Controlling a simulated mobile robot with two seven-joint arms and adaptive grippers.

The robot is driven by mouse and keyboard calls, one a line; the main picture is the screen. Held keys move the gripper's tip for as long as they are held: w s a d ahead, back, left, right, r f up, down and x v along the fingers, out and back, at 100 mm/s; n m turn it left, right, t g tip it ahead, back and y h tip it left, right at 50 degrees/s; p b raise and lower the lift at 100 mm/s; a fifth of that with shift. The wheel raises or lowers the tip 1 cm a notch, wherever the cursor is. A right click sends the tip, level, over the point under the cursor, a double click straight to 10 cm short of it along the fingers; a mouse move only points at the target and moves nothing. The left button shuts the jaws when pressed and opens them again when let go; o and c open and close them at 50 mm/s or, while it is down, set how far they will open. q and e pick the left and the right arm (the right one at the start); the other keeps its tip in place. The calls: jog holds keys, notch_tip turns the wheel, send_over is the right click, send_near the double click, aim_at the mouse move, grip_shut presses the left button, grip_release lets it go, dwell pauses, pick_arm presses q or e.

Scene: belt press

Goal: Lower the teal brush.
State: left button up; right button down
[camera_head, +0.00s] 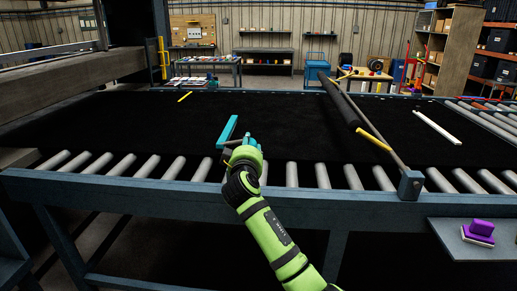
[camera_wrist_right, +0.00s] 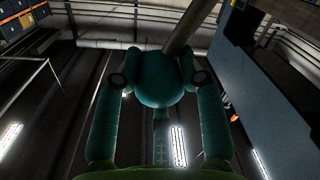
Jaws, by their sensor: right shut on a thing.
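In the head view a teal bar (camera_head: 227,132), which looks like part of the teal brush, slants above the black belt just left of my right gripper (camera_head: 245,146). In the right wrist view, my right gripper (camera_wrist_right: 160,80) is shut on a teal ball-shaped knob (camera_wrist_right: 161,88), with one finger on each side. A greyish shaft (camera_wrist_right: 188,28) runs from the knob to the upper right. The gripper hides how the knob joins the bar in the head view. My left gripper is in neither view.
The black belt (camera_head: 130,121) spreads behind the gripper. Metal rollers (camera_head: 175,168) and a blue frame rail (camera_head: 130,191) lie along its near edge. A long black roller (camera_head: 340,105) crosses the belt to the right.

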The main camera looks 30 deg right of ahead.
jog(key=shift+w+a+n, duration=0.25)
jog(key=shift+n, duration=0.15)
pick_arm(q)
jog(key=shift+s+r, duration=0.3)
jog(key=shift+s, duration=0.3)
pick_arm(e)
jog(key=shift+a+r, duration=0.1)
jog(key=shift+r, duration=0.1)
jog(key=c, duration=0.7)
grip_release()
jog(key=shift+c, duration=0.2)
jog(key=shift+w+a, duration=0.1)
jog(key=shift+w, duration=0.05)
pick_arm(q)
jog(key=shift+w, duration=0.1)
pick_arm(e)
jog(key=v, duration=1.2)
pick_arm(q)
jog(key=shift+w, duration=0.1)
